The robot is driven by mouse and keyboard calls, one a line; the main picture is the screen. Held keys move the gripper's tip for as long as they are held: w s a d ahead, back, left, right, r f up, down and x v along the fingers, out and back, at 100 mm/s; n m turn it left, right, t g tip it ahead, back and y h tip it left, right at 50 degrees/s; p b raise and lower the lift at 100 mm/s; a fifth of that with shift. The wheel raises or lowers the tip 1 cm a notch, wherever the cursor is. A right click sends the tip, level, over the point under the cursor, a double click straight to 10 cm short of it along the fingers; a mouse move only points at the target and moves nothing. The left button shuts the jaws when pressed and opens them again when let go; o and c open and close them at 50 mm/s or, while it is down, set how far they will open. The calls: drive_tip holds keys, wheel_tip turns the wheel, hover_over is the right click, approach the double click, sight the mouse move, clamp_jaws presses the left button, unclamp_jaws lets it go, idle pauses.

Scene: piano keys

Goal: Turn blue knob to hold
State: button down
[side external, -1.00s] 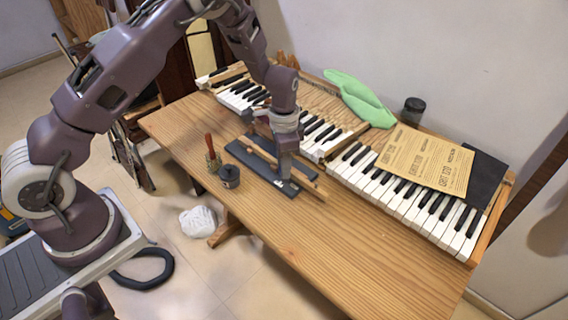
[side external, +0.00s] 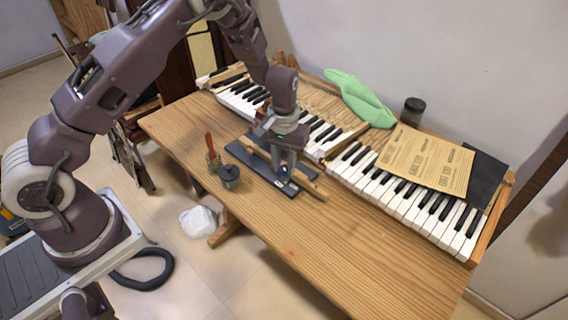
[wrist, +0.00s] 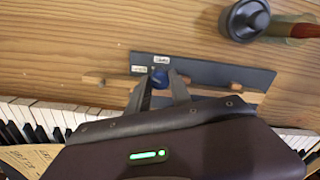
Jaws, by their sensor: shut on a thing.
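The blue knob (wrist: 160,78) stands near one end of a dark flat plate (wrist: 222,73) on the wooden table. My gripper (wrist: 160,84) points down with its two fingers on either side of the knob and is shut on it. Two small white labels lie on the plate by the knob, one just above it (wrist: 161,59) and one to its left (wrist: 138,69); their print is too small to read. In the side view, my gripper (side external: 283,174) is low over the plate (side external: 245,156), and its fingers hide the knob.
The table's right front (side external: 330,240) is clear.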

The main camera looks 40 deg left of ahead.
sight(284, 167)
drive_tip(key=n, duration=0.4)
drive_tip(key=shift+w+n, duration=0.1)
drive_tip(key=shift+n, duration=0.5)
drive_tip(key=c, duration=1.2)
unclamp_jaws()
drive_tip(key=shift+o, duration=0.2)
wheel_tip(284, 167, up, 7)
drive_tip(key=shift+r, duration=0.1)
